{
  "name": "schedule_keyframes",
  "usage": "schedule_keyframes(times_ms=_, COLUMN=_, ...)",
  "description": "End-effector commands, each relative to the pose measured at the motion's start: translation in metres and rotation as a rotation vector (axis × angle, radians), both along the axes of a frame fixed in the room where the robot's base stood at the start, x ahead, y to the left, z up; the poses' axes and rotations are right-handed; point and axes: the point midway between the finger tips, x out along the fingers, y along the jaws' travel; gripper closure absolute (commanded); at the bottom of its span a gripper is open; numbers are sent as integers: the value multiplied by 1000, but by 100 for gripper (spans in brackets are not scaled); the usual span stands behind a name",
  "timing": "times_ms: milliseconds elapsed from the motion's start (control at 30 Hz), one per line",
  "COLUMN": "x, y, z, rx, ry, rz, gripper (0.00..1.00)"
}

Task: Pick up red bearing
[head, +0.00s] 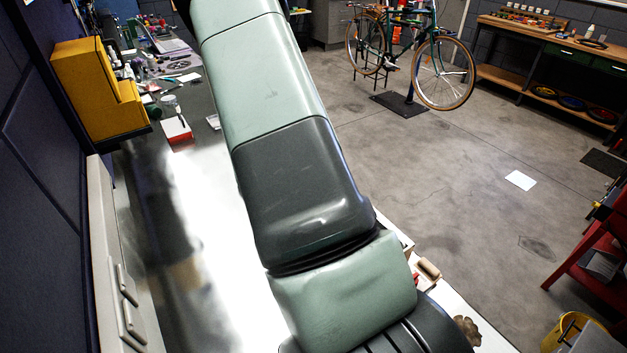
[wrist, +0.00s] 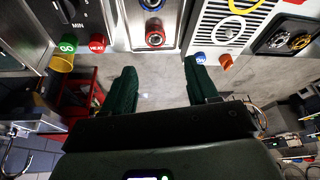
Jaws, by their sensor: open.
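In the wrist view, a red ring-shaped bearing (wrist: 155,38) sits in a pale metal-edged tray (wrist: 131,44) at the top middle. A blue ring (wrist: 153,4) lies beyond it in the same tray, cut by the picture's top edge. My gripper (wrist: 160,67) is open and empty, with its two dark green fingers spread wide. The red bearing shows ahead of the gap between the fingertips, and nothing touches it. In the head view my arm covers the middle, and I cannot make out the gripper or the red bearing.
In the wrist view, a red HEAT button (wrist: 97,43) and a green GO button (wrist: 68,43) flank the tray's left. A white slotted panel (wrist: 212,35) with a blue knob (wrist: 200,57) is at right. A bicycle (head: 410,50) stands on the open floor in the head view.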

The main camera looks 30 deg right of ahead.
Motion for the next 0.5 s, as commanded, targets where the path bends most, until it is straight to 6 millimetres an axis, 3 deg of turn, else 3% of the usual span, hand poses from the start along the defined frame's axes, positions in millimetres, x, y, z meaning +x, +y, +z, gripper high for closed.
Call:
schedule_keyframes(times_ms=100, x=-1, y=-16, z=-27, rx=-26, ry=9, rz=-44, gripper=41)
schedule_keyframes(times_ms=500, x=2, y=-39, z=-79, rx=-34, ry=11, rz=-61, gripper=41)
